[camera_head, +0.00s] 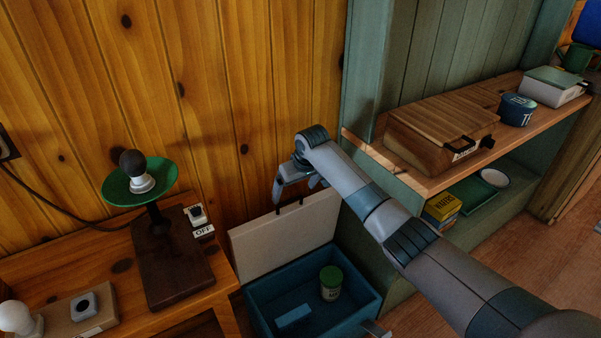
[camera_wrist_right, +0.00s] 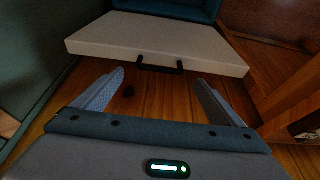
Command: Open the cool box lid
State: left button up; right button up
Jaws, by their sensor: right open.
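The cool box (camera_head: 262,298) is blue and stands on the floor between the wooden table and the green shelf unit. Its cream lid (camera_head: 285,238) stands raised, leaning back near the plank wall, so the inside shows. The lid also fills the upper right wrist view (camera_wrist_right: 150,36), with its dark handle (camera_wrist_right: 160,66) on the near edge. My right gripper (camera_head: 297,192) is open and empty above the lid's top edge. In the wrist view its spread fingers (camera_wrist_right: 159,80) lie either side of the handle's line, apart from it. My left gripper is out of view.
Inside the box are a green-capped jar (camera_head: 331,284) and a light blue block (camera_head: 294,317). The table (camera_head: 108,262) at left bears a green-shaded lamp (camera_head: 140,184). The shelf (camera_head: 440,178) at right holds a wooden case (camera_head: 440,130) and a blue tin (camera_head: 517,110).

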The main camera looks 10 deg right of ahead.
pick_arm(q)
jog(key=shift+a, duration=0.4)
pick_arm(e)
jog(key=v, duration=0.9)
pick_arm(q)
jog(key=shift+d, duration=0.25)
pick_arm(e)
jog(key=shift+f, duration=0.15)
